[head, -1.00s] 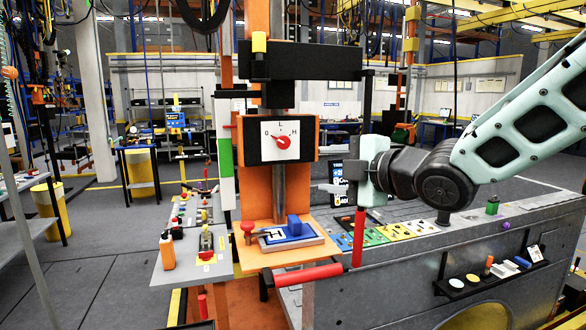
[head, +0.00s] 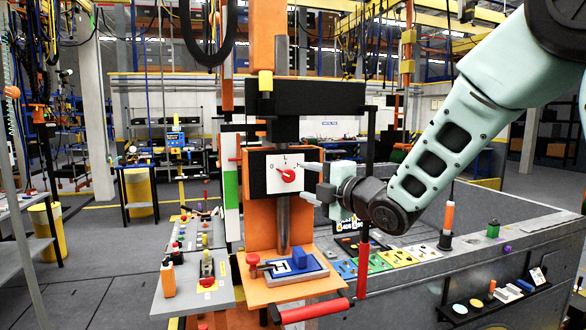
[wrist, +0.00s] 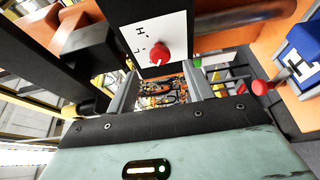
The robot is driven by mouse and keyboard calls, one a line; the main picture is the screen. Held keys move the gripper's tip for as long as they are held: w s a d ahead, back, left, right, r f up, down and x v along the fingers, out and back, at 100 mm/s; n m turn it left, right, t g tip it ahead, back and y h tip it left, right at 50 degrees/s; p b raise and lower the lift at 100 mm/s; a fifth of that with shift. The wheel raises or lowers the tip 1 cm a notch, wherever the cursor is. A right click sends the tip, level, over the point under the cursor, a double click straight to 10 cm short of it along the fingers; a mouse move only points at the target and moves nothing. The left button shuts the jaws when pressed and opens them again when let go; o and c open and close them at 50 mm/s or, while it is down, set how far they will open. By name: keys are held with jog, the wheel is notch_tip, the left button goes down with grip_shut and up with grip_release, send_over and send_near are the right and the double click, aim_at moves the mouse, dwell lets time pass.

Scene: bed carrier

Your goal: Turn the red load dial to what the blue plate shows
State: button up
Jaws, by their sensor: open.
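The red load dial (head: 288,175) sits on a white face with black letters O, L and H on the orange machine. Its pointer seems to lean left, toward O. In the wrist view the dial (wrist: 158,52) shows just beyond and roughly between my fingertips, with H and L legible. My gripper (head: 308,182) is open and empty, at the right of the dial face; its fingers also show in the wrist view (wrist: 164,80). They look apart from the dial. The blue plate (head: 307,266) lies on the orange shelf below; its white label looks like H, but is small.
A red knob (head: 253,258) stands beside the blue plate. A red bar handle (head: 313,311) juts out in front of the shelf. A black upright with a red grip (head: 362,270) stands right of the machine, close to my wrist. A grey control table (head: 190,295) is at left.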

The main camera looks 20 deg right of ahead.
aim_at(290, 177)
jog(key=p+x, duration=0.2)
jog(key=x, duration=0.2)
jog(key=shift+w+r, duration=0.15)
jog(key=shift+f+p+x, duration=0.2)
jog(key=shift+p+x, duration=0.1)
jog(key=shift+x, duration=0.6)
jog(key=c, duration=1)
